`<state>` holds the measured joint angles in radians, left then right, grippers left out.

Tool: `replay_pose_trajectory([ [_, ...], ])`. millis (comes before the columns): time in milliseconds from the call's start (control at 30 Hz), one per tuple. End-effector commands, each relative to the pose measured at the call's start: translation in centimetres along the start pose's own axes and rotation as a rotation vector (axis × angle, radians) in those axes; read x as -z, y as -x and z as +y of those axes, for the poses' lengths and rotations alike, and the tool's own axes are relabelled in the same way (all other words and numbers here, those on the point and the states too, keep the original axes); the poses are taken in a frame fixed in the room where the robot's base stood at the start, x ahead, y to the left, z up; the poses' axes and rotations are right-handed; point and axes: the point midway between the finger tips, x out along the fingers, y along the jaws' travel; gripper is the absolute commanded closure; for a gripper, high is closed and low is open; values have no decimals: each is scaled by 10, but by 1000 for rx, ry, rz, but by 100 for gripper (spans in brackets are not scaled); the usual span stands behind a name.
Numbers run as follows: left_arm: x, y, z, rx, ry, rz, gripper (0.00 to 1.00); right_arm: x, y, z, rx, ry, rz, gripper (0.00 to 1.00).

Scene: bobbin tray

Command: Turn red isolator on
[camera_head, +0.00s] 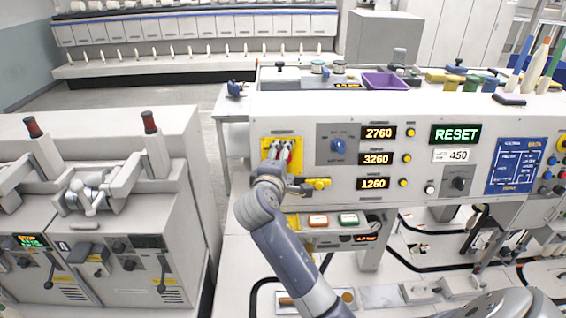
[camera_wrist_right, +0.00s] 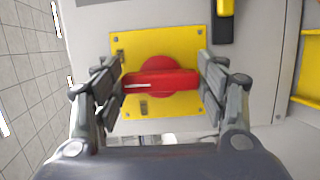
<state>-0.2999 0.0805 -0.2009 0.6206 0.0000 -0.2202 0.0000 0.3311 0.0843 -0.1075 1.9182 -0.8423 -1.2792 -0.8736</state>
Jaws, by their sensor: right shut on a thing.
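The red isolator (camera_wrist_right: 161,80) is a red handle on a round red base, fixed to a yellow plate (camera_wrist_right: 126,42) in the right wrist view. Its handle lies straight across that view, from one finger to the other. My right gripper (camera_wrist_right: 161,86) is shut on the handle ends, with one finger pad at each end. In the head view my right gripper (camera_head: 281,150) is in front of the yellow plate (camera_head: 298,141) at the panel's left end, and hides most of the isolator. My left gripper is not in view.
Right of the isolator on the grey panel (camera_head: 350,110) are a blue rotary switch (camera_head: 338,146), lit number displays (camera_head: 378,132) and a lit RESET sign (camera_head: 455,134). A yellow part (camera_head: 318,184) sits just below my gripper's right side. A purple tray (camera_head: 384,81) stands on top.

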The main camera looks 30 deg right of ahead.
Motion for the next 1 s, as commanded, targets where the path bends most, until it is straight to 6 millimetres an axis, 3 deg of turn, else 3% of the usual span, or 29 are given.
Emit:
replay_pose_trajectory([
  [233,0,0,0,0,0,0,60,0,0,0,2,-3,0,57],
  [267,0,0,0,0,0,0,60,0,0,0,2,-3,0,27],
  [333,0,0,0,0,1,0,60,0,0,0,1,-2,0,13],
  [767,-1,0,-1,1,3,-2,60,0,3,0,0,0,1,13],
  [1000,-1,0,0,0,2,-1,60,1,40,-1,2,-3,5,13],
])
